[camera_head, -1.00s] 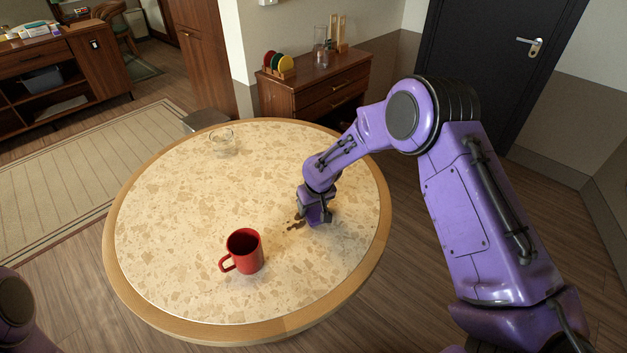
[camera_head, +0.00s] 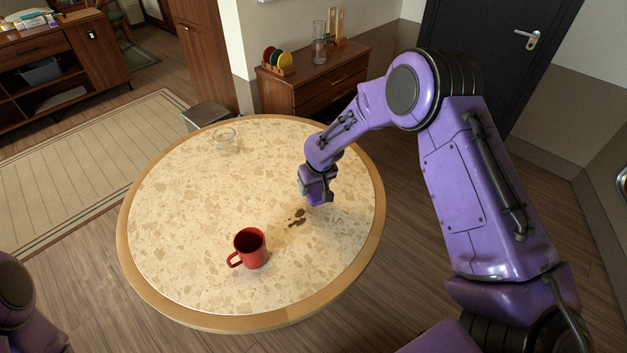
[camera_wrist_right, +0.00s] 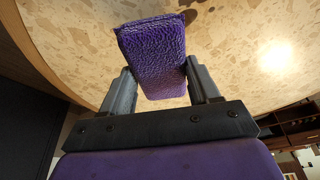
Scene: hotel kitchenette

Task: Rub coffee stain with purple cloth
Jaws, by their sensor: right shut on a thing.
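The coffee stain (camera_head: 297,217) is a dark brown patch on the round table, right of the red mug. It shows partly at the top of the right wrist view (camera_wrist_right: 195,5), beyond the cloth. My right gripper (camera_head: 318,197) is above the table, just behind and right of the stain. In the right wrist view it is shut on the purple cloth (camera_wrist_right: 155,55), a thick, textured folded block between the two fingers. The cloth appears raised off the tabletop. My left gripper is out of view; only part of my left arm shows at the lower left.
The round table (camera_head: 190,200) has a speckled top and wooden rim. A red mug (camera_head: 250,249) stands close to the stain at front. A clear glass (camera_head: 224,141) stands at the far left of the table. A wooden cabinet (camera_head: 315,90) is behind.

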